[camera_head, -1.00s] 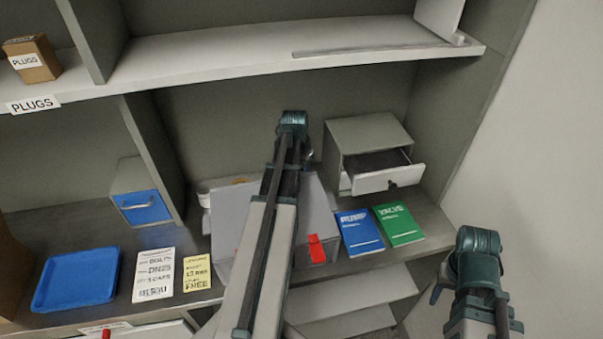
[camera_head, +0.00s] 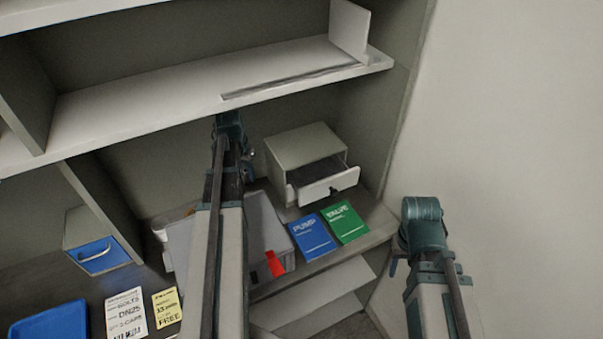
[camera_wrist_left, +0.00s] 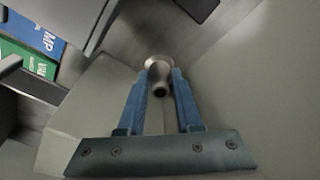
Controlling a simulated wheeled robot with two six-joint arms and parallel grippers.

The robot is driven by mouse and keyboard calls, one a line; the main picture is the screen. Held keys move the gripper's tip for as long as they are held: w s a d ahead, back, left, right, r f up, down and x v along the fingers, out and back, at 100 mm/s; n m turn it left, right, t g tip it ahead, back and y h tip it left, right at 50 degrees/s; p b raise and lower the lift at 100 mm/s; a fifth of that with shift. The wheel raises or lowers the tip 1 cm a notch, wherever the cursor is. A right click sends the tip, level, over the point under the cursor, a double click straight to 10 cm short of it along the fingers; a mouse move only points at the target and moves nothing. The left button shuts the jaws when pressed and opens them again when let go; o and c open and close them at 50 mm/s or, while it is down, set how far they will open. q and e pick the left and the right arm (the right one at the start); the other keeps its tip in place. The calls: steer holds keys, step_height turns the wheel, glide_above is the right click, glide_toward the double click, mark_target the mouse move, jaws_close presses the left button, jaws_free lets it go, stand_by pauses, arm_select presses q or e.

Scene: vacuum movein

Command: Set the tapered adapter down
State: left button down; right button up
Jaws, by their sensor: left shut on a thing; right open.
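The tapered adapter (camera_wrist_left: 158,68) is a small metallic piece with a wide end and a dark round opening, seen in the left wrist view. My left gripper (camera_wrist_left: 160,88) is shut on it, with a blue finger on each side. In the head view my left arm reaches over the grey bin to the back of the shelf bay. I cannot tell whether the adapter touches a surface. My right gripper (camera_head: 394,264) is open, low at the right in front of the shelf, mostly hidden behind its own wrist.
A grey bin (camera_head: 268,222) with a red tag stands under my left arm. Right of it are a small cabinet (camera_head: 300,150) with its drawer open, a blue PUMP booklet (camera_head: 312,238) and a green VALVE booklet (camera_head: 344,222). A blue tray (camera_head: 48,322) lies at lower left.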

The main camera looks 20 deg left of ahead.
arm_select(q)
step_height(320, 180, up, 6)
steer(key=p, duration=0.5)
steer(key=shift+r, duration=0.15)
arm_select(e)
step_height(320, 180, up, 6)
arm_select(q)
step_height(320, 180, down, 7)
steer(key=b, duration=0.7)
arm_select(e)
step_height(320, 180, down, 7)
